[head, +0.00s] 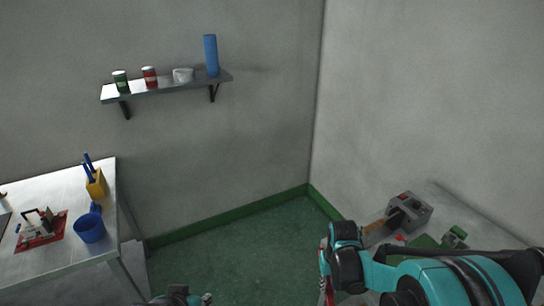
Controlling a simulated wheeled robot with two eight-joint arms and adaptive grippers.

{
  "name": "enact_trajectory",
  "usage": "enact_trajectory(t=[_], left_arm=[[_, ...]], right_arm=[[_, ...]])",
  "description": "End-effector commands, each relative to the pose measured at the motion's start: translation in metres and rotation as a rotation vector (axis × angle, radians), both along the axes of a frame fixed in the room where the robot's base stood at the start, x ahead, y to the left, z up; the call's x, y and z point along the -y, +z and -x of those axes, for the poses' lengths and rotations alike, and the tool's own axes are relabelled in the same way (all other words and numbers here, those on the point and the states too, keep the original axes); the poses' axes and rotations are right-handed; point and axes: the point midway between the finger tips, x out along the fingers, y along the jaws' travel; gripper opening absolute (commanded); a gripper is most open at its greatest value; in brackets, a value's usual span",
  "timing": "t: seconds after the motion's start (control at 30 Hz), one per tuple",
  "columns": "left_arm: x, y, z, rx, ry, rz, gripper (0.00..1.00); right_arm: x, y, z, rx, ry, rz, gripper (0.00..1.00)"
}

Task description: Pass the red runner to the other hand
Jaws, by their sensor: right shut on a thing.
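My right gripper (328,284) is at the lower middle right of the head view, on the teal arm coming in from the right. A thin red piece, seemingly the red runner (323,258), shows along its left side, and the gripper is shut on it. Most of the piece is hidden by the gripper or cut off by the bottom edge. Part of my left gripper (190,299) shows at the bottom edge, left of the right gripper and apart from it. Its fingers are too cut off to tell whether they are open or shut.
A metal table (60,199) at left bears a blue cup (89,229), a yellow holder (97,184) and a red tray (40,240). A grey machine (409,212) stands on a surface at right. A wall shelf (165,89) holds cans. Green floor (230,258) is clear between.

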Motion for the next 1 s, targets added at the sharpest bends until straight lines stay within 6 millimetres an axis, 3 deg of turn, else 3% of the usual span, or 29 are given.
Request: enact_trajectory(t=[0.17, 0.37, 0.8, 1.0], left_arm=[[0.000, -0.004, 0.000, 0.000, 0.000, 0.000, 0.33], [0.000, -0.004, 0.000, 0.000, 0.000, 0.000, 0.33], [0.000, -0.004, 0.000, 0.000, 0.000, 0.000, 0.33], [0.000, -0.004, 0.000, 0.000, 0.000, 0.000, 0.33]], right_arm=[[0.000, -0.005, 0.000, 0.000, 0.000, 0.000, 0.00], [-0.013, 0.005, -0.007, 0.000, 0.054, 0.000, 0.00], [-0.106, 0.074, -0.063, 0.000, 0.472, 0.000, 0.00], [-0.139, 0.099, -0.083, 0.000, 0.624, 0.000, 0.00]])
